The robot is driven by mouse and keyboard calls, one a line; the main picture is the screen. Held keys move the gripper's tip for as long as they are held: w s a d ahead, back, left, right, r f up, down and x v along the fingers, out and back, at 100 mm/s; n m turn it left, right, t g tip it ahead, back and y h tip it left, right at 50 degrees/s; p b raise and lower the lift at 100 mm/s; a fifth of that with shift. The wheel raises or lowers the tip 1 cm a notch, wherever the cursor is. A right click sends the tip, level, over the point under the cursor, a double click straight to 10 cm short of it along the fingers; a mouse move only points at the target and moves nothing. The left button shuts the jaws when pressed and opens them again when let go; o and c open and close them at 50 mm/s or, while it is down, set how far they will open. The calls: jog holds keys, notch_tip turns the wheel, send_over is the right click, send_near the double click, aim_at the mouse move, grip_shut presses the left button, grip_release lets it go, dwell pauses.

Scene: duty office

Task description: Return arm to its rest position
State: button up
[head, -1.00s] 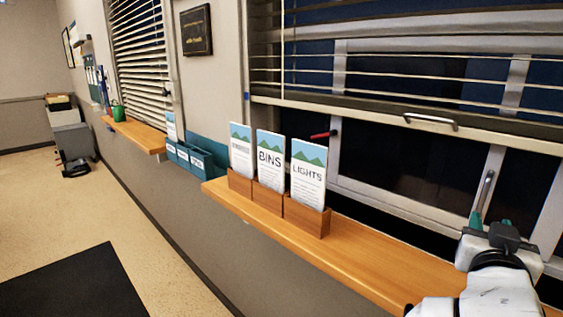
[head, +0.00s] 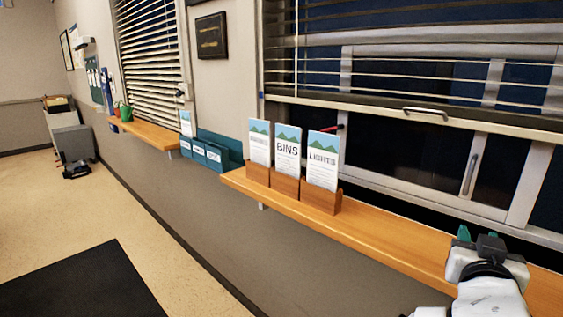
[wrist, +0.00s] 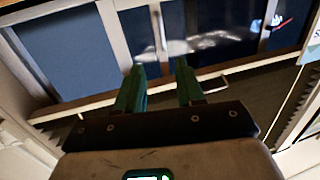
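My gripper (head: 477,236) is at the lower right of the head view, over the wooden counter (head: 400,240) in front of the window. In the wrist view my gripper's two green fingers (wrist: 160,82) stand apart with nothing between them. The fingers point toward the window (wrist: 215,30) and its frame. In the head view part of my arm hides the right end of the counter.
Three leaflet holders stand on the counter, with cards including BINS (head: 287,150) and LIGHTS (head: 322,160). A blind (head: 400,50) hangs over the window. Teal trays (head: 210,155) are on the wall. A dark mat (head: 85,285) lies on open floor.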

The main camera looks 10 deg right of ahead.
jog(key=s+a+f+n+g+y, duration=0.1)
jog(key=s+f+g+y, duration=0.15)
jog(key=f, duration=0.55)
jog(key=s+a+f+n+g+y, duration=0.1)
jog(key=s+f, duration=0.2)
jog(key=f, duration=0.5)
jog(key=s+a+f+n+g+y, duration=0.2)
jog(key=s+a+f+g+y, duration=0.1)
jog(key=s+f, duration=0.7)
jog(key=s+a+f+n+g+y, duration=0.3)
jog(key=s+a+f+g+y, duration=0.1)
jog(key=s+f, duration=0.7)
jog(key=s+a+g, duration=0.1)
jog(key=s+g, duration=0.1)
jog(key=s, duration=0.1)
jog(key=shift+s+a+p, duration=0.15)
jog(key=shift+s+p, duration=0.2)
jog(key=shift+p, duration=0.05)
